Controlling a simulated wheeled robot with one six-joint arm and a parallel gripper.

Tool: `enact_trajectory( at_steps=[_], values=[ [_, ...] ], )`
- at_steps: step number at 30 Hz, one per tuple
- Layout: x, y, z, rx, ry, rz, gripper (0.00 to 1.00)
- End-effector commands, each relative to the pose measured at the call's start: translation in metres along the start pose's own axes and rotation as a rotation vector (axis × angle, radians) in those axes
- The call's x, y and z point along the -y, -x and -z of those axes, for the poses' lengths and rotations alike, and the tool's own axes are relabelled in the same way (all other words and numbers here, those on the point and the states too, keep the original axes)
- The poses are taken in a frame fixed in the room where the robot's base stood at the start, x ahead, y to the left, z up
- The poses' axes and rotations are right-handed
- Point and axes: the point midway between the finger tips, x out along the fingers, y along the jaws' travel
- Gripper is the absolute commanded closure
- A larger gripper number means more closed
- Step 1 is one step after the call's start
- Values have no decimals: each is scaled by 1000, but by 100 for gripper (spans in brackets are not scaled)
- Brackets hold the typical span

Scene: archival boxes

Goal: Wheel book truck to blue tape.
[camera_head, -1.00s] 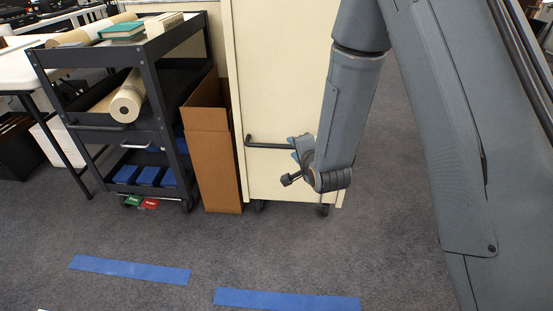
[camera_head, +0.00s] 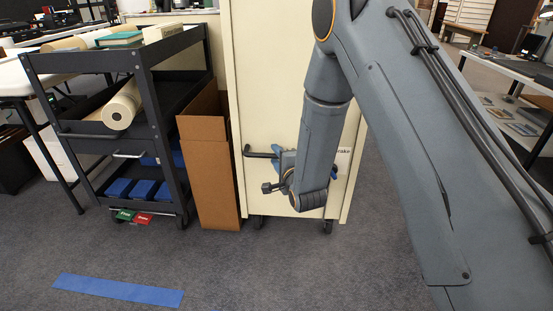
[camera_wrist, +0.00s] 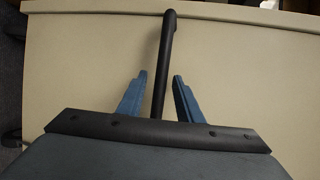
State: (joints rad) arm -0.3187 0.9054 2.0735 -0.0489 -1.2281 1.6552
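A tall cream truck (camera_head: 268,90) on casters stands in the middle of the head view, apparently the book truck. Its black bar handle (camera_head: 258,154) sticks out from its lower front and also shows in the wrist view (camera_wrist: 165,55). My gripper (camera_head: 277,160) is at this handle. In the wrist view my gripper's two blue fingers (camera_wrist: 160,78) are apart, with the bar between them and a gap on each side. A blue tape strip (camera_head: 118,290) lies on the floor at front left. Only a sliver of a second strip (camera_head: 215,309) shows at the bottom edge.
A black shelved cart (camera_head: 150,100) with paper rolls, blue boxes and green and red pedals stands left. A tall brown carton (camera_head: 208,170) stands between it and the truck. A table (camera_head: 520,72) stands at right. Grey carpet (camera_head: 230,265) in front is clear.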

Motion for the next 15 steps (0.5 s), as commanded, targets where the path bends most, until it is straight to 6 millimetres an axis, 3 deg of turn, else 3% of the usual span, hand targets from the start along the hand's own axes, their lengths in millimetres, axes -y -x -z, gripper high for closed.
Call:
enact_trajectory(
  at_steps=[9,15],
  values=[
    [0,-3,0,0,0,-2,68],
    [0,-3,0,0,0,-1,100]
  ],
)
